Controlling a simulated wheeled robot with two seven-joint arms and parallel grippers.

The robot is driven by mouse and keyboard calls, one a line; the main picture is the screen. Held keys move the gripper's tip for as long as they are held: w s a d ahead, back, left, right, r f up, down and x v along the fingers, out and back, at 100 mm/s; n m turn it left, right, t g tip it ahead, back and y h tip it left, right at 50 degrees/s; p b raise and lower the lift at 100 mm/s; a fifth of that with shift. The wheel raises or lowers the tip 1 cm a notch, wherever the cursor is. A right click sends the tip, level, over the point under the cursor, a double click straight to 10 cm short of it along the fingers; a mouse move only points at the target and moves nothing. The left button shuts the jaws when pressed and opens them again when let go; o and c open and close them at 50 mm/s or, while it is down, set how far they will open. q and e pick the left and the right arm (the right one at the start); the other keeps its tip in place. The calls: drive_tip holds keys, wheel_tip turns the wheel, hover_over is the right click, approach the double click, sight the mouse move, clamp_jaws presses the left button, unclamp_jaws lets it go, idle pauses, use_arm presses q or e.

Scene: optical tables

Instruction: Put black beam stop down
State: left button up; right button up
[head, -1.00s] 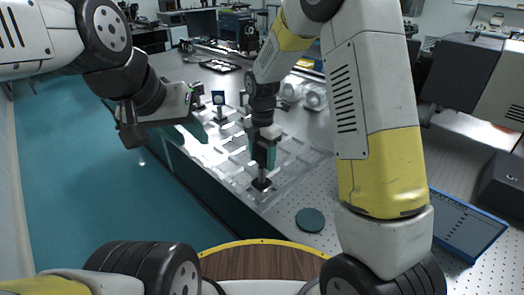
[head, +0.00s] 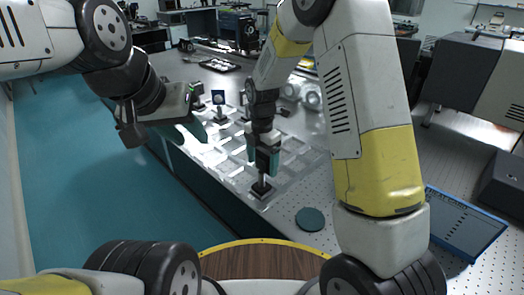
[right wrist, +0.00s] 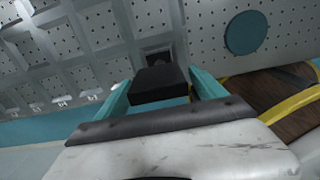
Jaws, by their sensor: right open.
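The black beam stop (head: 262,188) stands upright on its square black base at the near end of the clear tray-like grid on the optical table. Its dark head shows between the teal fingers of my right gripper (head: 264,160). In the right wrist view, the beam stop's black head (right wrist: 160,84) lies between the two spread fingers of the right gripper (right wrist: 163,92), with its base partly visible beyond. The right gripper is open around it. My left gripper (head: 165,125) hangs at the left, away from the beam stop; its finger gap is not clear.
A dark teal disc (head: 310,219) lies on the perforated table (head: 340,248) to the right of the beam stop. A small mounted optic (head: 219,104) stands farther back. A blue-edged panel (head: 463,225) lies at right. Bare table surrounds the disc.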

wheel_tip(320, 180, up, 12)
drive_tip(key=shift+f, duration=0.25)
drive_tip(key=shift+d+r, duration=0.1)
drive_tip(key=shift+r, duration=0.25)
drive_tip(key=s+d+r+m+t+y, duration=0.2)
drive_tip(key=s+d+r+m+t, duration=0.1)
drive_tip(key=s+d+r+m, duration=0.85)
drive_tip(key=s+d+m+t, duration=0.2)
drive_tip(key=s+m, duration=0.7)
drive_tip(key=m, duration=0.6)
drive_tip(key=shift+s+d+r+t, duration=0.15)
drive_tip(key=shift+s+d+t, duration=0.15)
drive_tip(key=shift+t, duration=0.3)
